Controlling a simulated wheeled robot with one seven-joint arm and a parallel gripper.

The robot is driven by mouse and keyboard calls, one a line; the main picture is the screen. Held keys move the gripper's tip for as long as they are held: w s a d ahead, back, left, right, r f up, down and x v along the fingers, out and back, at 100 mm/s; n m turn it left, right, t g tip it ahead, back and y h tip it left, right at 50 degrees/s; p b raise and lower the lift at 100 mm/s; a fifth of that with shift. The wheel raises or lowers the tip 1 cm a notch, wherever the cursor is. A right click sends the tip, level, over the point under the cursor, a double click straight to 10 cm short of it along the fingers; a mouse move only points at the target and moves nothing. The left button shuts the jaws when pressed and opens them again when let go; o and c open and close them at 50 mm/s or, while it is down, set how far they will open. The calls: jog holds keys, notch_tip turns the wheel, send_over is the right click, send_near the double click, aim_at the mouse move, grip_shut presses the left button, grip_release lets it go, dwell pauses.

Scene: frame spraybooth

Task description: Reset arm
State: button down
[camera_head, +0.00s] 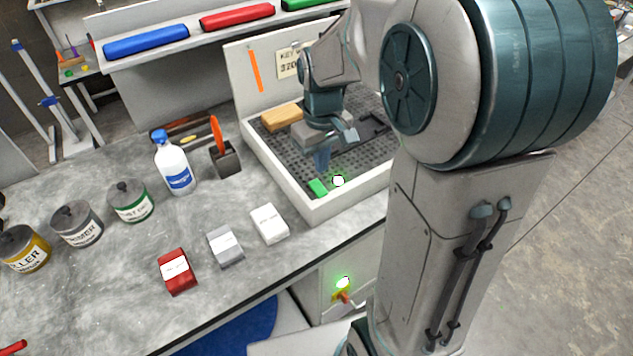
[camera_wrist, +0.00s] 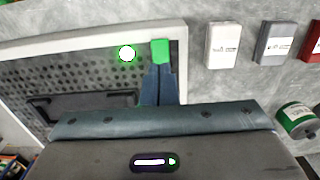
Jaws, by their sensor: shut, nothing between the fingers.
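My gripper (camera_head: 322,165) is shut and empty, pointing down over the perforated floor of the spray booth (camera_head: 287,161). Its blue fingers (camera_wrist: 160,84) also show in the wrist view, closed together. A small green piece (camera_head: 318,187) lies by the booth's front wall just past my fingertips. In the wrist view the green piece (camera_wrist: 160,50) lies at the finger ends; I cannot tell whether they touch. A glowing white round light with a green rim (camera_head: 338,181) is right of it. My upper arm hides the booth's right side.
The booth holds a wooden block (camera_head: 282,117) and a dark frame-like part (camera_wrist: 85,104). On the counter stand a white bottle (camera_head: 174,163), paint cans (camera_head: 131,200), a dark holder (camera_head: 224,159), and white (camera_head: 269,223), grey (camera_head: 225,246) and red (camera_head: 177,272) boxes.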

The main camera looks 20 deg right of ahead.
dwell(0.4)
jog(key=s+r+m+t, duration=0.3)
jog(key=s+r, duration=0.1)
jog(key=s, duration=1)
jog(key=shift+s+r+m, duration=0.2)
jog(key=shift+m, duration=0.1)
jog(key=shift+a, duration=0.25)
